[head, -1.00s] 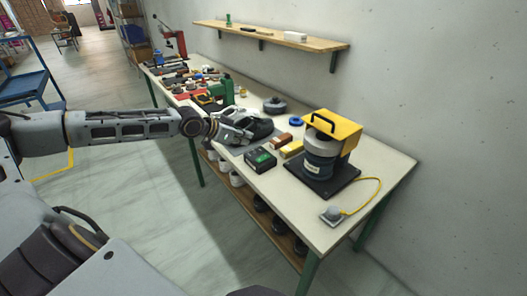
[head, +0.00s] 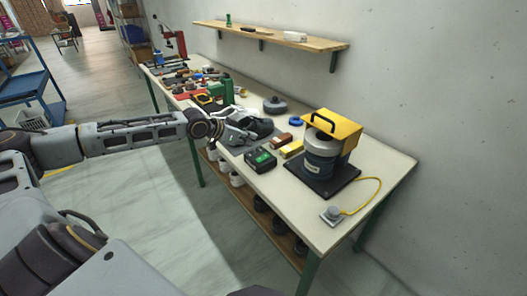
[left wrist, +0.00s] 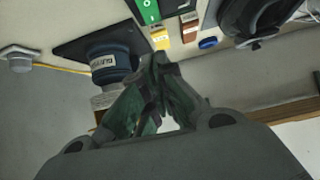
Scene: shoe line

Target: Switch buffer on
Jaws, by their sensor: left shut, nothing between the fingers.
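The buffer (head: 320,150), a grey-blue machine with a yellow hood and black handle, stands on a black base plate on the workbench. It is partly in view at the left of the left wrist view (left wrist: 108,62). A black box with a green face (head: 262,157) lies on the bench left of the buffer. In the left wrist view its green part (left wrist: 148,10) bears white marks and is cut off by the top edge. My left gripper (head: 250,136) is above the bench near this box; its fingertips (left wrist: 160,58) are together and empty. My right gripper is not in view.
Yellow (head: 291,149) and brown (head: 281,139) blocks and a blue ring (head: 295,121) lie near the box. A grey pedestal (head: 331,215) with a yellow cable sits at the front right corner. Tools crowd the far end. A wall shelf (head: 270,36) hangs behind.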

